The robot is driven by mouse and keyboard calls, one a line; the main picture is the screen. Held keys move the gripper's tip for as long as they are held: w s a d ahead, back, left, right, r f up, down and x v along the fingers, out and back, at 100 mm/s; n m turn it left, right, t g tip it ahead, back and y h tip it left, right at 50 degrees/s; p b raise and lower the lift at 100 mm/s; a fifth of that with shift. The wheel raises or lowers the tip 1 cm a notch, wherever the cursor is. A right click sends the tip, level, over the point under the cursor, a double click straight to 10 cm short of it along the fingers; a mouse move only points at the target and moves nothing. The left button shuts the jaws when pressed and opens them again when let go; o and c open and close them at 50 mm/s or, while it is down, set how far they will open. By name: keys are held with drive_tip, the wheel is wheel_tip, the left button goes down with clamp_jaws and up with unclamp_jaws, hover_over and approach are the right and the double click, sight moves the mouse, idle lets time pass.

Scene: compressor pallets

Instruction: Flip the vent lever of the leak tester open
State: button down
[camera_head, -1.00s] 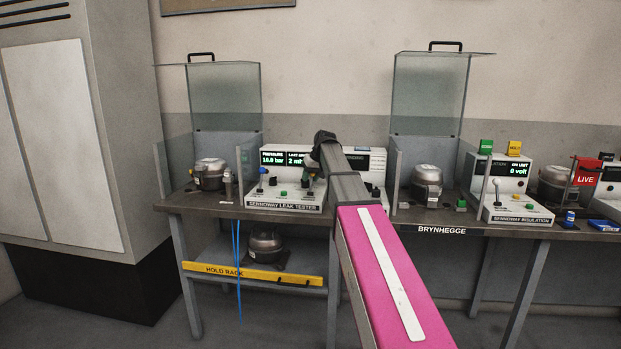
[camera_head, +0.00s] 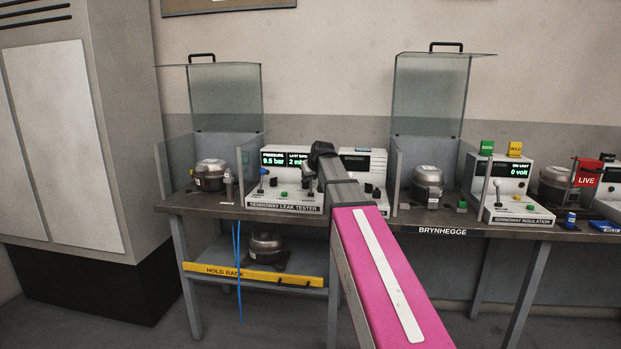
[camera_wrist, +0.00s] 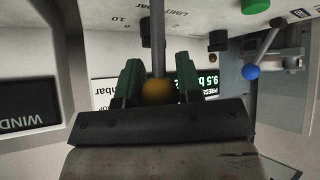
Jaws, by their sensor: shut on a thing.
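The leak tester (camera_head: 284,204) is a white console on the bench, left of my arm in the head view. Its pressure display (camera_head: 273,159) reads 9.5 bar. In the wrist view my gripper (camera_wrist: 158,70) has its green fingers on either side of a lever with a yellow ball knob (camera_wrist: 158,91) and a metal stem (camera_wrist: 158,40). The gripper is shut on this lever. A second lever with a blue knob (camera_wrist: 250,72) stands apart to the right; it also shows in the head view (camera_head: 262,171). My wrist hides the held lever in the head view.
A glass-guarded bay with a compressor (camera_head: 209,174) stands left of the tester, and another compressor (camera_head: 427,184) stands to its right. A green button (camera_wrist: 256,5) is near the gripper. A hold rack (camera_head: 250,276) with a compressor is below the bench.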

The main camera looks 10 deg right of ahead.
sight(308, 199)
drive_tip(key=s+t, duration=0.2)
drive_tip(key=t, duration=0.1)
drive_tip(key=shift+s+a+n+h, duration=0.4)
drive_tip(key=shift+s+a+f+n+t, duration=0.15)
drive_tip(key=shift+s+t, duration=0.25)
drive_tip(key=shift+t, duration=0.4)
drive_tip(key=shift+s+a+f+n+t, duration=0.15)
drive_tip(key=shift+s+n+t, duration=0.15)
drive_tip(key=shift+t, duration=0.5)
drive_tip(key=shift+s, duration=0.1)
drive_tip(key=c, duration=0.8)
unclamp_jaws()
drive_tip(key=shift+r, duration=0.1)
drive_tip(key=v, duration=1)
drive_tip(key=shift+s, duration=0.4)
